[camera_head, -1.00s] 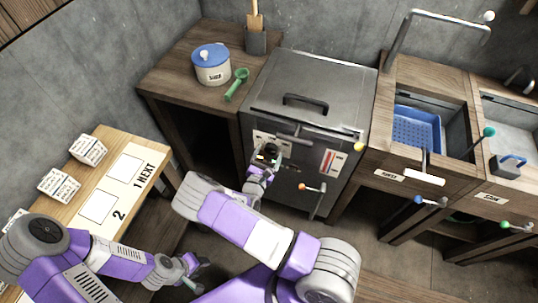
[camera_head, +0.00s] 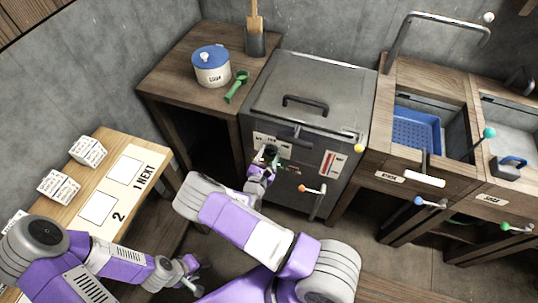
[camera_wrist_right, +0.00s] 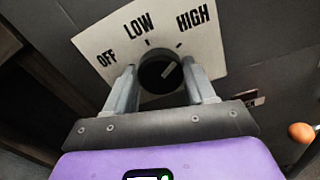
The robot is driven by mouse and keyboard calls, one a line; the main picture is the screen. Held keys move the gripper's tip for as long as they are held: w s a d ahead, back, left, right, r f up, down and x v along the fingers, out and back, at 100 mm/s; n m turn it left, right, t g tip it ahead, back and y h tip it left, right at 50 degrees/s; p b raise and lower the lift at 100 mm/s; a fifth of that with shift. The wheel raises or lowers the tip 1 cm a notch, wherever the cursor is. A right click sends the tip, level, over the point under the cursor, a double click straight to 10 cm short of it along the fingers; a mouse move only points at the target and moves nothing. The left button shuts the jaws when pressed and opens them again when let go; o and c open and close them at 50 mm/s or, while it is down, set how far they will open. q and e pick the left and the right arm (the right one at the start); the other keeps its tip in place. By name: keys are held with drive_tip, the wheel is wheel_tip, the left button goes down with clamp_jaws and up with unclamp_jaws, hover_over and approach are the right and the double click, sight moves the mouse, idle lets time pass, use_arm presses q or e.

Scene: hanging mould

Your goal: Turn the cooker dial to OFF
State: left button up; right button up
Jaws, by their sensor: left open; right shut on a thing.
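The cooker (camera_head: 312,90) is a dark metal box with a lid handle on top. On its front is a white plate (camera_wrist_right: 110,36) marked OFF, LOW and HIGH. The round black dial (camera_wrist_right: 160,76) sits in the plate, and its pale pointer line slants up and right, toward the HIGH side. My right gripper (camera_wrist_right: 159,70) is shut on the dial, one finger on each side. In the head view the right gripper (camera_head: 264,166) partly covers the dial. My left gripper (camera_head: 190,272) is open and empty at the lower left, away from the cooker.
A lever with an orange knob (camera_head: 322,188) is right of the dial, and a red-marked gauge (camera_head: 332,163) is above it. A wooden side table with a blue-lidded jar (camera_head: 211,66) stands left. Sinks with a blue basket (camera_head: 417,130) stand right.

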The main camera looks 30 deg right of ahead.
drive_tip(key=shift+n+p, duration=0.7)
drive_tip(key=shift+n, duration=0.4)
drive_tip(key=n+p, duration=0.1)
drive_tip(key=n, duration=0.1)
drive_tip(key=shift+a+n, duration=0.1)
drive_tip(key=shift+n, duration=0.2)
drive_tip(key=n+p, duration=0.1)
drive_tip(key=n, duration=0.1)
drive_tip(key=shift+n, duration=0.4)
drive_tip(key=n, duration=0.3)
drive_tip(key=shift+n+p, duration=0.3)
drive_tip(key=n, duration=0.6)
drive_tip(key=shift+w+f, duration=0.1)
drive_tip(key=shift+f, duration=0.1)
drive_tip(key=n, duration=0.6)
drive_tip(key=shift+n, duration=0.4)
drive_tip(key=shift+f, duration=0.1)
